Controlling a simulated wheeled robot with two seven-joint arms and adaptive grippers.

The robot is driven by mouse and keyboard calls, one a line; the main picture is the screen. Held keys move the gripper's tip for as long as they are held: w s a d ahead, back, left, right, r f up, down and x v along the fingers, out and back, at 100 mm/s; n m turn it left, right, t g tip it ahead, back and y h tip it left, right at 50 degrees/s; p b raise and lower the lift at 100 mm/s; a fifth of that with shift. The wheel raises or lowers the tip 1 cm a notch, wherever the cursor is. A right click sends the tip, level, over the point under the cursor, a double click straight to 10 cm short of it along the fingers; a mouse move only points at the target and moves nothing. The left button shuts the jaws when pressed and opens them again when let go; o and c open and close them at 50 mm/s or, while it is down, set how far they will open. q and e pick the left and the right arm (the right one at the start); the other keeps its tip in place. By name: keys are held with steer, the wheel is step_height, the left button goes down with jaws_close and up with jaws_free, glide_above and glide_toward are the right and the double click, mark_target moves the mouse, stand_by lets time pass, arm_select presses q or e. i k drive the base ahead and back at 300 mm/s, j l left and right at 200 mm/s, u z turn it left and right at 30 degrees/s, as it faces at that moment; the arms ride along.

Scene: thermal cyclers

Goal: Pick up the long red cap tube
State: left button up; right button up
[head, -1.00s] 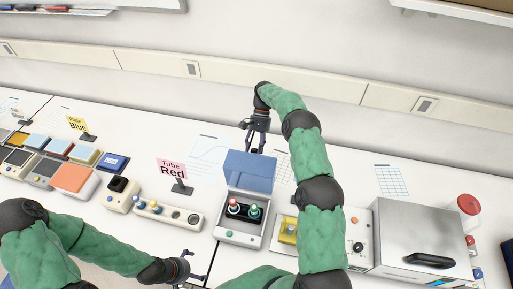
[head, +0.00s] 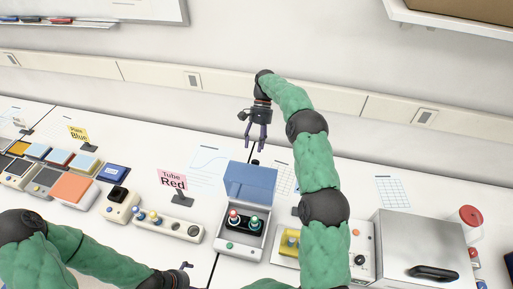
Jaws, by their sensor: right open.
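A red-capped tube (head: 234,216) stands upright in the black block of a small white device (head: 228,246) with its blue lid (head: 250,182) raised. A green-capped tube (head: 254,223) stands just right of it. The tubes' lower parts are hidden in the block, so I cannot tell their length. My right gripper (head: 256,150) is open and empty, its fingers pointing down. In the picture it is above and behind the raised lid, apart from the tubes. My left gripper (head: 186,267) is at the bottom edge, mostly cut off, and its jaws are unclear.
A "Tube Red" sign (head: 172,181) stands behind a white rack (head: 180,229) with several small tubes. A yellow block (head: 289,241) and a large grey box (head: 423,245) are to the right. Several plate devices stand left. The table behind the rack is mostly clear.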

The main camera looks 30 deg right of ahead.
mark_target(233, 213)
steer(key=k+j, duration=0.7)
steer(key=k, duration=0.2)
